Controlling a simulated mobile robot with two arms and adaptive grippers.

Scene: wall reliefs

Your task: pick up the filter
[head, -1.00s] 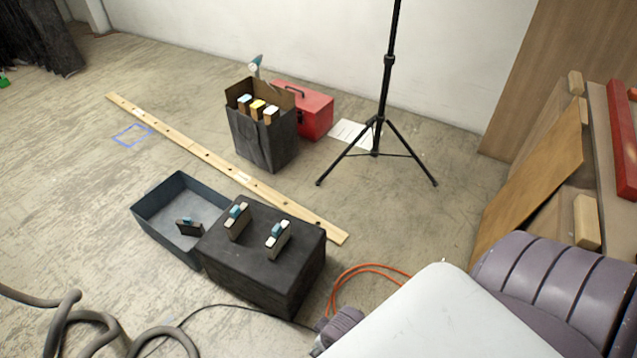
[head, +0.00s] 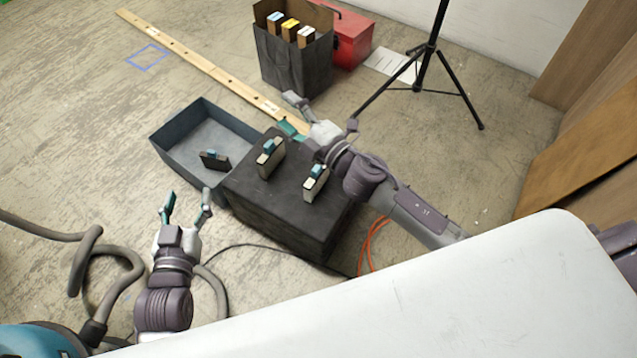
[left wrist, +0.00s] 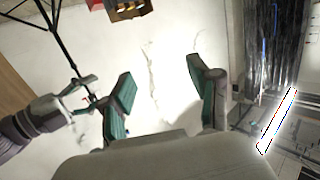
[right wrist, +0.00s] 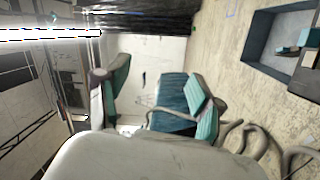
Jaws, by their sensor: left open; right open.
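I cannot tell for sure which object is the filter. Several dark blocks with blue tops look alike: one block (head: 270,159) and another block (head: 315,184) stand on the black box (head: 262,212), and a third block (head: 214,160) lies in the grey tray (head: 172,150). My right gripper (head: 290,112) is open and empty, above the far side of the box, beyond the standing blocks. My left gripper (head: 187,205) is open and empty, left of the box and nearer than the tray. The right wrist view shows the tray (right wrist: 254,40) at upper right; neither gripper touches a block.
A dark bag (head: 292,65) with several blocks stands behind, beside a red toolbox (head: 352,42). A black tripod (head: 425,60) stands right of them. A wooden strip (head: 205,65) lies on the floor. A grey hose (head: 85,255) curls near my left arm. An orange cord (head: 370,245) lies by the box.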

